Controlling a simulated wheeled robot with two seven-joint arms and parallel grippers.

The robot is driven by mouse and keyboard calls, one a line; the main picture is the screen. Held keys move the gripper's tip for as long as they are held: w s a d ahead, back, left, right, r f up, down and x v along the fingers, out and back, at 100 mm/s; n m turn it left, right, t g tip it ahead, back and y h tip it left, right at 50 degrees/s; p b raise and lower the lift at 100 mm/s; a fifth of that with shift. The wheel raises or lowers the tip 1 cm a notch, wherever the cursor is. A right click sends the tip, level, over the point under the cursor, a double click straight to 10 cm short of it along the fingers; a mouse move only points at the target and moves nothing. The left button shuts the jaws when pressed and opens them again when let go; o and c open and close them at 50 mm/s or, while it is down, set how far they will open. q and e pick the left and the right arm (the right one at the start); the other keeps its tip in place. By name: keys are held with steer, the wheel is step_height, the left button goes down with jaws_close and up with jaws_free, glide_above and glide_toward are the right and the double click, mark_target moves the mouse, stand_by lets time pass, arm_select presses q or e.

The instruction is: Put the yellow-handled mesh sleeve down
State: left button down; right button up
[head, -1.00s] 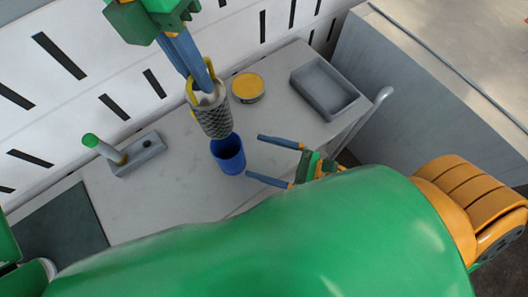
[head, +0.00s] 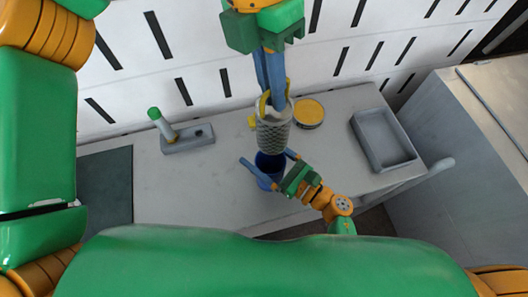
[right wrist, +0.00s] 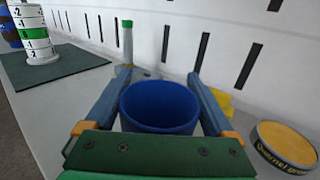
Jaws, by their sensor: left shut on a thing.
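The mesh sleeve (head: 273,134) is a grey perforated cylinder with a yellow handle at its top. My left gripper (head: 274,100) is shut on it at the top and holds it upright or nearly so. The blue cup (head: 268,168) is just below the sleeve in the head view; the gap between them is hard to judge. My right gripper (head: 267,160) is open, with one finger on each side of the cup. The right wrist view shows the cup (right wrist: 160,110) between the fingers. The sleeve does not show there.
A tin with a yellow top (head: 309,113) and a grey tray (head: 383,140) stand to the right. A grey block with a green-topped post (head: 187,140) is to the left, near a dark mat (head: 105,188). A numbered white stack (right wrist: 34,35) stands on the mat.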

mark_target(268, 152)
steer(key=c, duration=0.9)
arm_select(q)
steer(key=m, duration=0.5)
steer(key=shift+w+f+g+y, duration=0.15)
steer(key=shift+f+g+y, duration=0.15)
steer(key=shift+f+y, duration=0.1)
steer(key=shift+m, duration=0.5)
step_height(268, 152, down, 18)
steer(key=shift+a+f, duration=0.1)
steer(key=shift+f, duration=0.15)
steer(key=shift+f, duration=0.35)
steer(key=c, duration=1)
jaws_free()
